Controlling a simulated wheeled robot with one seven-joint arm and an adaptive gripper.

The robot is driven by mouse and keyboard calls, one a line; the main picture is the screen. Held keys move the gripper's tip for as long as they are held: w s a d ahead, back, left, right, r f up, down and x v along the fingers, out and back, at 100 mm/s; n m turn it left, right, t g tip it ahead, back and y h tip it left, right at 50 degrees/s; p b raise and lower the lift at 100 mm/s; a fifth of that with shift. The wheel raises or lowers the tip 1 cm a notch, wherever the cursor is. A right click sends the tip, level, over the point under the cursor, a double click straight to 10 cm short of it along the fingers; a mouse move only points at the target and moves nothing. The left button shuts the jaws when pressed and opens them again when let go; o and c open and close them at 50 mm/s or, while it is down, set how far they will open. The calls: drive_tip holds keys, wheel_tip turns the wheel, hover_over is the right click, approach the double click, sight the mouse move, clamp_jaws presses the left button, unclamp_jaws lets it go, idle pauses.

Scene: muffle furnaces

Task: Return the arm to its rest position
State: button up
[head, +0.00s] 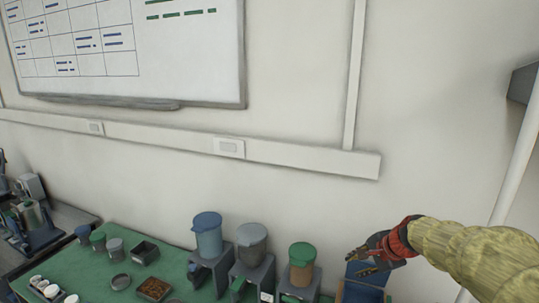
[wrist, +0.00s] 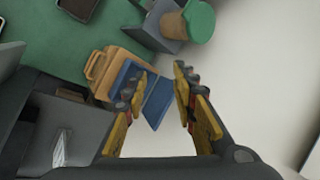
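My arm reaches in from the right edge of the head view in a yellowish sleeve with a red and black wrist. My gripper (head: 358,264) is above a blue box-like thing (head: 364,291) at the right end of the green bench. In the wrist view my gripper (wrist: 160,74) has its two fingers apart with a gap between them. The blue thing (wrist: 157,105) shows beyond that gap, beside a tan box with a handle (wrist: 116,71). I see nothing held between the fingers.
Three grey dispensers with blue, grey and green-lidded jars (head: 302,256) stand left of my gripper. Small cups, trays and dishes lie on the green bench top (head: 185,262). A wall rail (head: 290,154) and whiteboard are behind. The wall area above my arm is clear.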

drive_tip(key=s+a+f+n+b, duration=0.1)
drive_tip(key=s+a+n+b, duration=0.3)
drive_tip(key=s, duration=0.5)
drive_tip(key=s+a+f+n+b, duration=0.1)
drive_tip(key=s+a+n+b, duration=0.25)
drive_tip(key=s, duration=0.55)
drive_tip(key=s+f+n+g+h+b, duration=0.1)
drive_tip(key=s+f+n+b, duration=0.4)
drive_tip(key=s, duration=0.9)
wheel_tip(320, 180, down, 2)
drive_tip(key=shift+s+a+f+n+h+b, duration=0.2)
drive_tip(key=shift+s+n+h+b, duration=0.15)
drive_tip(key=shift+n+h, duration=0.6)
drive_tip(key=shift+y, duration=0.25)
